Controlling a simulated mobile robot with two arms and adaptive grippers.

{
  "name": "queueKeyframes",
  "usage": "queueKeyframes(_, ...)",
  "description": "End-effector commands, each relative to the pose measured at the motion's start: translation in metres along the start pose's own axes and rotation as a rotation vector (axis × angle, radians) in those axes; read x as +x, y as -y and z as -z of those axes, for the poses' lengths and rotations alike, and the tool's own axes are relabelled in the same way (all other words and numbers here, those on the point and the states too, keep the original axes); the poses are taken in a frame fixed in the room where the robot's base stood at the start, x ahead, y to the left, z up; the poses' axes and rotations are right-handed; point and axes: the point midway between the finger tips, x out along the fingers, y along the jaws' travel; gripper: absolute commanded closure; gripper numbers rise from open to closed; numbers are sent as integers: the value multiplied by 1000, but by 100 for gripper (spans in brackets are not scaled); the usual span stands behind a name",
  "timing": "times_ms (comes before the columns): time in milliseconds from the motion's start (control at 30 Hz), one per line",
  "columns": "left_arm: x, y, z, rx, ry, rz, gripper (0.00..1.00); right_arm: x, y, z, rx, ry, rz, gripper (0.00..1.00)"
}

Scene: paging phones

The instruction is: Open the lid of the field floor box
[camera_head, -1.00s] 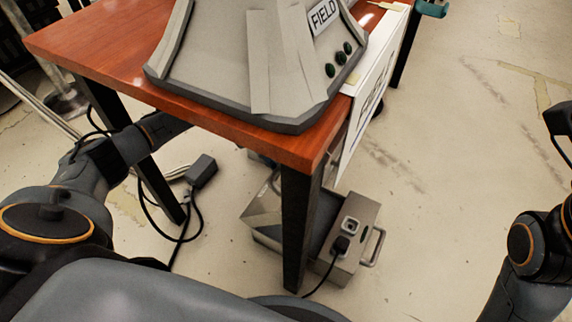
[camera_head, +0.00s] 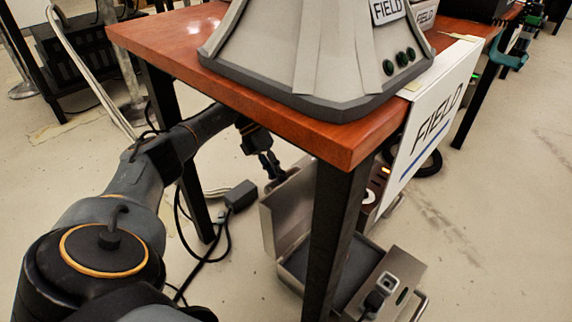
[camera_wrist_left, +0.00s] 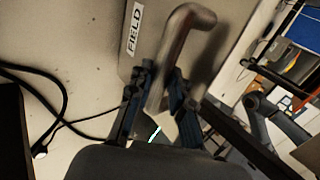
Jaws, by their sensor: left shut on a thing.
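The field floor box (camera_head: 392,268) is a grey metal box on the floor under the table, partly hidden by a table leg. Its lid (camera_head: 283,212) stands raised at the box's left side, and the dark inside shows. In the left wrist view the lid (camera_wrist_left: 150,45) bears a FIELD label (camera_wrist_left: 134,30) and a curved metal handle (camera_wrist_left: 190,18). My left gripper (camera_head: 272,168) is under the table at the lid's top; in the left wrist view the gripper (camera_wrist_left: 162,88) is shut on the handle. My right gripper is out of view.
The red wooden table (camera_head: 160,45) carries a grey phone base with a FIELD label (camera_head: 388,10). Its black leg (camera_head: 335,235) stands in front of the box. A white FIELD sign (camera_head: 432,115) hangs at its right edge. A black cable and adapter (camera_head: 240,196) lie left of the box.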

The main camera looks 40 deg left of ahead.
Motion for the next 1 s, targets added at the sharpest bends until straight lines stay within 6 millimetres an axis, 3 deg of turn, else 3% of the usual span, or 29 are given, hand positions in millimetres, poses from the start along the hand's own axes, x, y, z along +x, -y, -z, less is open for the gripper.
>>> queueKeyframes(33,10,-10,4,-8,-18,-11,100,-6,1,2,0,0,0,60)
queueKeyframes(533,5,-15,4,-9,-12,-14,100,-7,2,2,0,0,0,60)
queueKeyframes(567,5,-15,4,-10,-12,-14,79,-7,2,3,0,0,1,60)
queueKeyframes(667,5,-15,4,-11,-12,-14,58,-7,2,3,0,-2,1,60)
queueKeyframes(1000,0,-12,3,-7,-7,-10,57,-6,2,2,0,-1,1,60)
